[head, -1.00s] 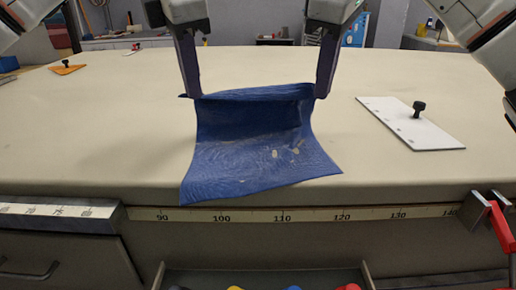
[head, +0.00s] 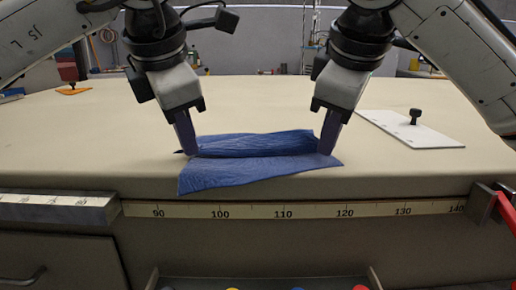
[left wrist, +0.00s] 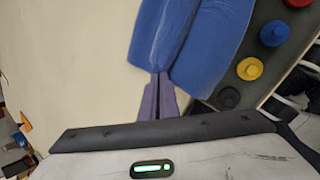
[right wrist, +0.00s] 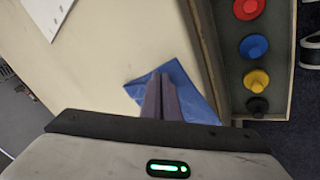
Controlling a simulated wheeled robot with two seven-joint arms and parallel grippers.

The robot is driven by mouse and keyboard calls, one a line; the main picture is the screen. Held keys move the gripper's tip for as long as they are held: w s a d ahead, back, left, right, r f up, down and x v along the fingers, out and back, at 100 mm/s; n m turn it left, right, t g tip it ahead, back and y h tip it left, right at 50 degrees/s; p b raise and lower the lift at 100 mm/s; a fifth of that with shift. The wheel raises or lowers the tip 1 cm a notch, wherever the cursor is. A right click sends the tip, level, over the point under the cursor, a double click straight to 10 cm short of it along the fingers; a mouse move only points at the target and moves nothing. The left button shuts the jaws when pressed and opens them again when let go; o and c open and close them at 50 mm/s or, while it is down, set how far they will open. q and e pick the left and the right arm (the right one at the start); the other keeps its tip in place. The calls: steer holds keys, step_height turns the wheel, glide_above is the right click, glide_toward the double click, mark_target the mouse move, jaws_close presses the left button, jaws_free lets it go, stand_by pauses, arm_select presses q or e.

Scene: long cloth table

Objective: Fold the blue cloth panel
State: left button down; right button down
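The blue cloth panel (head: 255,172) lies near the front edge of the table in the head view. Its far part (head: 255,144) is doubled over toward the front, and a crosswise line runs between my grippers. My left gripper (head: 190,153) is shut on the cloth at the left end of this line, low over the table. My right gripper (head: 327,151) is shut on it at the right end. The left wrist view shows the cloth (left wrist: 205,45) beyond narrow, closed fingers (left wrist: 158,78). In the right wrist view, closed fingers (right wrist: 160,80) hide part of the cloth (right wrist: 192,88).
A white board with a black knob (head: 410,128) lies to the right. An orange piece with a knob (head: 73,91) is at the far left. A tray (right wrist: 277,60) with coloured knobs sits below the front edge, which carries a ruler strip (head: 290,211). The table behind the cloth is clear.

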arm_select(q)
steer(key=c, duration=2.5)
jaws_free()
steer(key=shift+a, duration=0.2)
arm_select(e)
steer(key=c, duration=2.5)
jaws_free()
steer(key=shift+d, duration=0.2)
arm_select(q)
steer(key=o, duration=0.8)
steer(key=shift+c, duration=0.2)
arm_select(e)
steer(key=o, duration=0.8)
steer(key=shift+c, duration=0.2)
arm_select(q)
steer(key=shift+o, duration=0.3)
steer(key=shift+d, duration=0.15)
arm_select(e)
steer(key=shift+o, duration=0.3)
steer(key=shift+a, duration=0.15)
arm_select(q)
steer(key=shift+s, duration=0.1)
arm_select(e)
steer(key=shift+s, duration=0.1)
